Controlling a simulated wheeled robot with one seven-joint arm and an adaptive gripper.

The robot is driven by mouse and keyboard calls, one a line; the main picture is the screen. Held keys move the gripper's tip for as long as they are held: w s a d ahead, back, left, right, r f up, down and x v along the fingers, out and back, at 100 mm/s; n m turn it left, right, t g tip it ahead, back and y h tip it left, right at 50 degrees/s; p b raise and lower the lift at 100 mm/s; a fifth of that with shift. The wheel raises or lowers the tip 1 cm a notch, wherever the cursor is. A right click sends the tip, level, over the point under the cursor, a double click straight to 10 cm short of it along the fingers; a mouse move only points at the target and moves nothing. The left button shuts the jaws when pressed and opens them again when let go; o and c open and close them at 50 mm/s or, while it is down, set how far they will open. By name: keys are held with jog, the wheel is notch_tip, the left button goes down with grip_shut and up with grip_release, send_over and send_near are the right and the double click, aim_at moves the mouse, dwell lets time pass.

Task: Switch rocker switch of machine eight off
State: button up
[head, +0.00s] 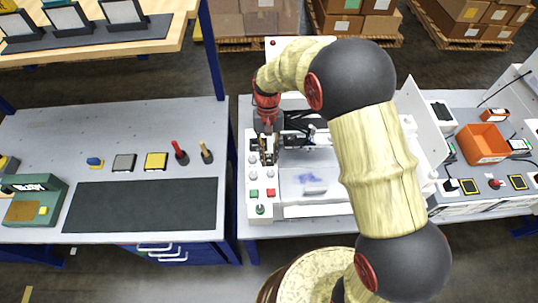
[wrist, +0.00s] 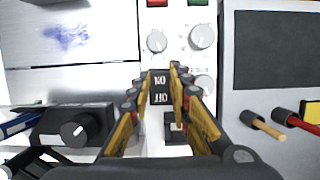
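A black rocker switch (wrist: 162,88) marked ON and OFF sits on the white panel of the pen plotter (head: 317,212); its lettering is upside down in the wrist view. My gripper (head: 268,150) is over the left control strip of the plotter. In the wrist view my gripper (wrist: 162,70) has its two fingertips apart, one on either side of the switch, with nothing held. I cannot tell whether the fingertips touch the switch or which side is pressed. In the head view my gripper hides the switch. No machine number is legible.
Grey knobs (wrist: 203,37), a red button (head: 271,193) and a green button (head: 253,193) are close by on the panel. The plotter's pen carriage is right beside my gripper. A bench with a dark mat (head: 140,206) stands left; an orange bin (head: 482,144) is right.

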jog(key=shift+o, duration=1)
jog(key=v, duration=1.2)
